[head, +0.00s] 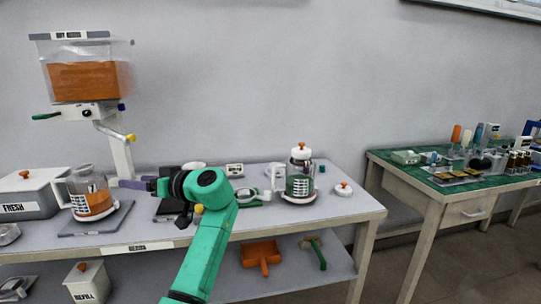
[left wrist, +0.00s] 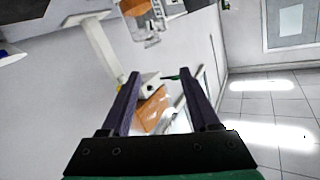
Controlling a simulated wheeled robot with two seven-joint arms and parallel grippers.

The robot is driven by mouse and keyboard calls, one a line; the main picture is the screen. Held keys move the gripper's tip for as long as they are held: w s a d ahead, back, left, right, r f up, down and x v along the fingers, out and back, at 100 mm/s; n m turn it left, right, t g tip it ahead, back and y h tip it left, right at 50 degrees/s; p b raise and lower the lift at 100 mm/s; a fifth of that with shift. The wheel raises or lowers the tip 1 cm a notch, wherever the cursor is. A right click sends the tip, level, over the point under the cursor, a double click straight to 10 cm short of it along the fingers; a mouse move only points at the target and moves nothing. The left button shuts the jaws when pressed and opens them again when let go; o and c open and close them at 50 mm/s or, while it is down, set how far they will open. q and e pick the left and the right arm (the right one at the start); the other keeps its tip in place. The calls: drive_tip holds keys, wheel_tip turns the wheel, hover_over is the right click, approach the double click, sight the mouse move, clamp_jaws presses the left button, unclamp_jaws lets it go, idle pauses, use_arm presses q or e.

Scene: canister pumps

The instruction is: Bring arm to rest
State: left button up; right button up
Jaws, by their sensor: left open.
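My left arm (head: 208,245), green with a black wrist, reaches over the white table. My left gripper (head: 120,183) has dark purple fingers that point left, level with the upper part of a glass jug. In the left wrist view the two fingers (left wrist: 160,74) stand apart with nothing gripped between them. The glass jug (head: 91,202), holding orange contents, stands on a dark flat pad (head: 115,215). The fingertips look close to the jug's right side; I cannot tell whether they touch. My right gripper is in neither view.
A dispenser (head: 86,82) with orange contents stands above the jug. A white FRESH box (head: 30,205) is at the left. A lidded green-filled canister (head: 300,180) stands right of my arm. A green-topped bench (head: 400,172) stands at the right. The lower shelf holds an orange dustpan (head: 261,254).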

use_arm(q)
drive_tip(key=s+a+f+m+h, duration=0.1)
drive_tip(key=s+f+m+h, duration=0.3)
drive_tip(key=f, duration=1)
drive_tip(key=s+a+f+m+h, duration=0.15)
drive_tip(key=s+f+h, duration=0.4)
drive_tip(key=f, duration=0.85)
drive_tip(key=s+d+f+m+g+h, duration=0.1)
drive_tip(key=s+d+f+m+h, duration=0.3)
drive_tip(key=s, duration=0.6)
drive_tip(key=s+d+f+m+g+h, duration=0.15)
drive_tip(key=s+d+f+m, duration=0.35)
drive_tip(key=s, duration=0.5)
wheel_tip(320, 180, down, 21)
drive_tip(key=s+d+n+h, duration=0.1)
drive_tip(key=s+d, duration=0.1)
drive_tip(key=s+a+f+g, duration=0.2)
drive_tip(key=s+f, duration=1.2)
drive_tip(key=f, duration=0.1)
drive_tip(key=s+r+p, duration=0.1)
drive_tip(key=r+p, duration=0.6)
drive_tip(key=p, duration=0.1)
drive_tip(key=s+a+r+p, duration=0.1)
drive_tip(key=s+r+p, duration=0.1)
drive_tip(key=r+p, duration=0.5)
drive_tip(key=shift+s+a+r+p, duration=0.15)
drive_tip(key=shift+s+r+p, duration=0.15)
drive_tip(key=shift+p, duration=0.15)
